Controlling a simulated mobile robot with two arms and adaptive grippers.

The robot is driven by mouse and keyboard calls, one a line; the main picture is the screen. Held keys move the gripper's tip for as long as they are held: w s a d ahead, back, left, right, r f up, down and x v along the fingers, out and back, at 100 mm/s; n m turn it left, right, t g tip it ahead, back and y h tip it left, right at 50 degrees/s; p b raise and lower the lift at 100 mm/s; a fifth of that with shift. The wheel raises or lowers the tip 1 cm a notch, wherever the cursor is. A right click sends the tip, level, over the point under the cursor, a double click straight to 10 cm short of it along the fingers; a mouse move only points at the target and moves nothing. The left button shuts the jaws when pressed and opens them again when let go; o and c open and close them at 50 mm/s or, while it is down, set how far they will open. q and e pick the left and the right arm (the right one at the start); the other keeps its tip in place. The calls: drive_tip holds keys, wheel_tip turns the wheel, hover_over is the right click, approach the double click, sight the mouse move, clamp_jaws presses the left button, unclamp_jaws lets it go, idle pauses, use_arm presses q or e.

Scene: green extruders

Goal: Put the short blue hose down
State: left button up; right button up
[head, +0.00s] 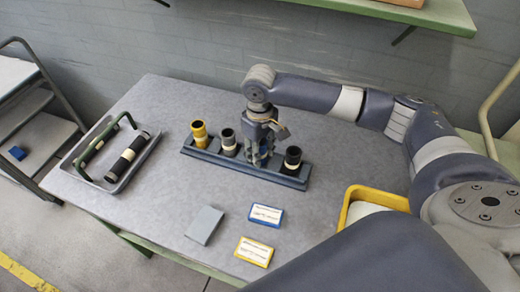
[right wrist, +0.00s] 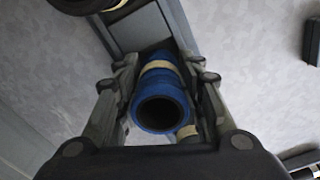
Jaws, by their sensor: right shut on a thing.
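The short blue hose (right wrist: 158,112) is upright between the fingers of my right gripper (head: 258,158), which is shut on it. The right wrist view shows its open end and a tan band, with a finger on each side of the right gripper (right wrist: 160,78). In the head view the fingers mostly hide the hose. It is at the dark blue rack (head: 212,157), between two black hoses. I cannot tell whether its lower end is seated in the rack. My left gripper is not in view.
A yellow hose (head: 199,134), a black hose (head: 228,143) and another black hose (head: 292,159) stand in the rack. A grey tray (head: 130,178) with a dark cylinder is at left. Small boxes (head: 265,215) lie in front, and a yellow bin (head: 347,205) is at right.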

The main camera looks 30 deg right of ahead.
drive_tip(key=o, duration=1.2)
drive_tip(key=shift+f, duration=0.1)
wheel_tip(320, 180, up, 12)
drive_tip(key=b, duration=0.1)
